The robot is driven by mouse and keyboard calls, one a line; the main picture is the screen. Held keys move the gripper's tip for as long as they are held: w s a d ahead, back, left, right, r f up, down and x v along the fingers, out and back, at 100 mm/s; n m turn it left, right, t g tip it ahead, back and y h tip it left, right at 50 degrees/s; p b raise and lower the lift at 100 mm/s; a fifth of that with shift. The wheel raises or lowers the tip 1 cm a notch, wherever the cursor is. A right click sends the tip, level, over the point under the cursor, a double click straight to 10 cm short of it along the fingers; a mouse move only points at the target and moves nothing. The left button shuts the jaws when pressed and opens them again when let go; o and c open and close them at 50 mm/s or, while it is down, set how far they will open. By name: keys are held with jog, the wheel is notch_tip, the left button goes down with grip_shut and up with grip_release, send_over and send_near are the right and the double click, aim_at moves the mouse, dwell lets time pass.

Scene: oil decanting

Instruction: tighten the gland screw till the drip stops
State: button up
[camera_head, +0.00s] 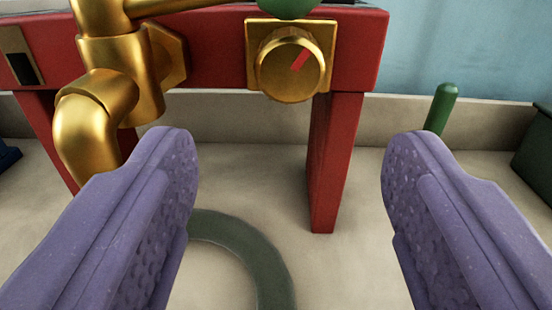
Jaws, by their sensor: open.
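A round brass knob (290,69) with a knurled rim and a red pointer mark sits on a square brass plate on the red frame. The red mark points to the upper right. I take this knob to be the gland screw, but cannot be sure. A brass tap (115,85) with a down-curved spout is at the left; its outlet is hidden behind my left finger. I see no drip. My gripper (290,165) is open and empty, its two purple fingers wide apart. The knob is beyond and above the gap between the fingertips, not touched.
The red frame (335,150) has a leg right of centre. A dark green ring (265,255) lies on the pale floor below. A green post (441,108) and a dark green box (537,155) stand at the right. A green round thing (288,8) is just above the knob.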

aim_at(288, 80)
jog(key=w, duration=0.7)
jog(key=shift+r, duration=0.15)
jog(key=c, duration=1.1)
jog(key=shift+o, duration=0.2)
jog(key=shift+m+b, duration=0.4)
jog(key=shift+b, duration=0.15)
jog(key=shift+m+b, duration=0.7)
jog(key=shift+m, duration=0.3)
jog(key=shift+m+b, duration=1.25)
jog(key=shift+m, duration=1.05)
